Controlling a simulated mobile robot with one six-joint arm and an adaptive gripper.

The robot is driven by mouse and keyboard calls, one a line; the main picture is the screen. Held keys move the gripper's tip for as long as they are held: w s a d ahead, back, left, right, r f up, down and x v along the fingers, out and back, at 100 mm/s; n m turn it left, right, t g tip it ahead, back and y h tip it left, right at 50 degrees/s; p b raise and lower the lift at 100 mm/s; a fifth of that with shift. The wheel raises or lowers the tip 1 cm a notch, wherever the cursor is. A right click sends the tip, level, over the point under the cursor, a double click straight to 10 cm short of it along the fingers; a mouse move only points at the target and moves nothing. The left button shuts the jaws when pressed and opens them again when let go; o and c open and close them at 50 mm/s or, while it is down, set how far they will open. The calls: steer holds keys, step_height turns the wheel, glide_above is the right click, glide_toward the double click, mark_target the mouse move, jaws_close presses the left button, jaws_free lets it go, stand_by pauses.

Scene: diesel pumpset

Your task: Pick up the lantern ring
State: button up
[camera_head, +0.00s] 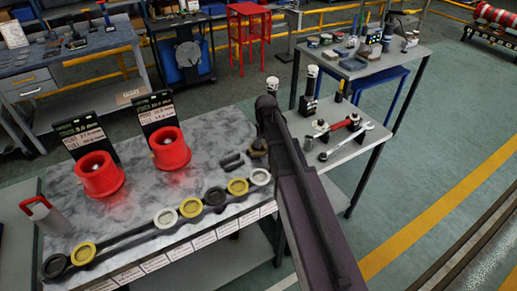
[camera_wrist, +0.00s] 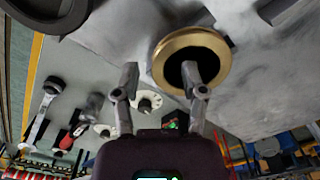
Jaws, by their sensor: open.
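A brass-coloured ring (camera_wrist: 190,38) with a dark centre, which looks like the lantern ring, shows in the wrist view on the pale tabletop. My gripper (camera_wrist: 160,72) is open and empty. Its right finger overlaps the ring's dark opening in the picture; the left finger is over bare tabletop, left of the ring. I cannot tell whether either finger touches it. In the head view a small brownish piece (camera_head: 258,148) by the end of my arm may be this ring, partly hidden. My fingers are not clear there.
The marble-patterned table (camera_head: 205,121) holds two red cups (camera_head: 170,148) (camera_head: 99,175), short dark cylinders (camera_head: 232,162) and a dark holder with yellow and pale rings (camera_head: 190,207). A grey side table (camera_head: 345,150) with wrenches stands right of my arm. Green floor (camera_head: 440,150) is open farther right.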

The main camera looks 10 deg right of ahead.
mark_target(265, 148)
jaws_close()
steer(key=shift+r, duration=0.1)
stand_by(0.4)
step_height(265, 148, up, 3)
steer(key=p, duration=0.3)
steer(key=shift+r, duration=0.1)
steer(key=shift+s+r+p, duration=0.2)
steer(key=shift+r+p, duration=0.15)
steer(key=shift+p, duration=0.2)
steer(key=s, duration=1)
steer(key=s+a+r+p, duration=0.1)
steer(key=s, duration=0.4)
steer(key=shift+s, duration=0.3)
steer(key=shift+a, duration=0.1)
